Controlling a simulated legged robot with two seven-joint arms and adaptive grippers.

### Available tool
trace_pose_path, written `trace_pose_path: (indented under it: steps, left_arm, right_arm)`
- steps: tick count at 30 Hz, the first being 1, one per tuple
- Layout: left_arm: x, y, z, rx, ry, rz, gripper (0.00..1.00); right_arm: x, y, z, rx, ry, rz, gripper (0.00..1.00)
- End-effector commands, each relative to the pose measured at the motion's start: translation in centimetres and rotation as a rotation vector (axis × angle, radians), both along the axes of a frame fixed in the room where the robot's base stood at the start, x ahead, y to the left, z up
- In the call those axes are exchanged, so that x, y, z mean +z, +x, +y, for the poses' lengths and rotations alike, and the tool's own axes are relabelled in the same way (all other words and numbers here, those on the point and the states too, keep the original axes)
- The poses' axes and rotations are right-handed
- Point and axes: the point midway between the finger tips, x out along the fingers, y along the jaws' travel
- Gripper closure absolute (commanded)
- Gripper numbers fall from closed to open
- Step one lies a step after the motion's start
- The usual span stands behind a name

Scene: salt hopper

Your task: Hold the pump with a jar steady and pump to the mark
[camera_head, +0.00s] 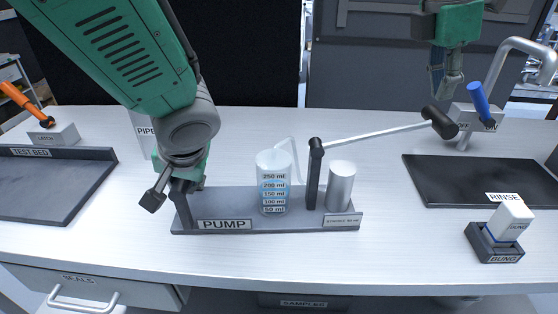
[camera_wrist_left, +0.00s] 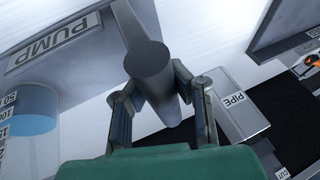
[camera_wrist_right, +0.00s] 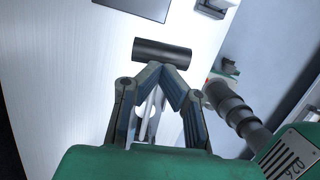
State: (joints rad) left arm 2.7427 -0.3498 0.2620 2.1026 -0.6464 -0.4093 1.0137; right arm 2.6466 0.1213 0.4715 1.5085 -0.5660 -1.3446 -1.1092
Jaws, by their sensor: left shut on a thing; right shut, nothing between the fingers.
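The pump base (camera_head: 245,225) stands mid-table, labelled PUMP. A clear jar (camera_head: 275,175) with ml marks holds blue liquid, also in the left wrist view (camera_wrist_left: 33,123); its surface seems between the 150 and 200 marks, hard to tell exactly. My left gripper (camera_head: 168,192) is shut on the dark post (camera_wrist_left: 152,75) at the base's left end. The pump lever (camera_head: 375,133) slopes up rightward from its pivot post to a black handle (camera_head: 440,122). My right gripper (camera_head: 447,88) is shut and empty above the handle, which shows just past its fingertips in the right wrist view (camera_wrist_right: 162,50).
A metal cylinder (camera_head: 340,186) stands right of the pivot. A tap with a blue lever (camera_head: 479,100) stands behind the handle.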

Motion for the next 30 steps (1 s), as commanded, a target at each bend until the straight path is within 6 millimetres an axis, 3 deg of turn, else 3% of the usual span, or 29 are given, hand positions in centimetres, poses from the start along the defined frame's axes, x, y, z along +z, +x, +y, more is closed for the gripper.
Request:
trace_pose_path:
  steps: [7,8,9,10,22,30]
  left_arm:
    - [0.1,0.0,0.0,0.001,0.000,-0.001,1.00]
    - [0.1,0.0,0.0,0.001,0.000,-0.001,0.78]
    - [0.1,0.0,0.0,0.001,0.000,-0.001,0.64]
    - [0.1,0.0,0.0,0.001,0.000,-0.001,0.61]
    - [0.6,-0.1,-0.2,0.000,-0.002,-0.002,0.61]
    - [5.3,-1.9,-2.0,-0.001,-0.002,-0.007,0.61]
  right_arm:
    - [0.0,0.0,0.0,0.000,0.000,0.000,1.00]
    - [0.0,0.0,0.0,0.000,0.000,0.000,1.00]
    - [0.0,0.0,0.0,0.000,0.000,0.000,1.00]
    - [0.0,0.0,0.0,0.000,0.000,0.000,1.00]
    - [0.0,0.0,0.0,0.000,0.000,0.000,1.00]
    - [0.0,0.0,0.0,0.000,0.000,0.000,1.00]
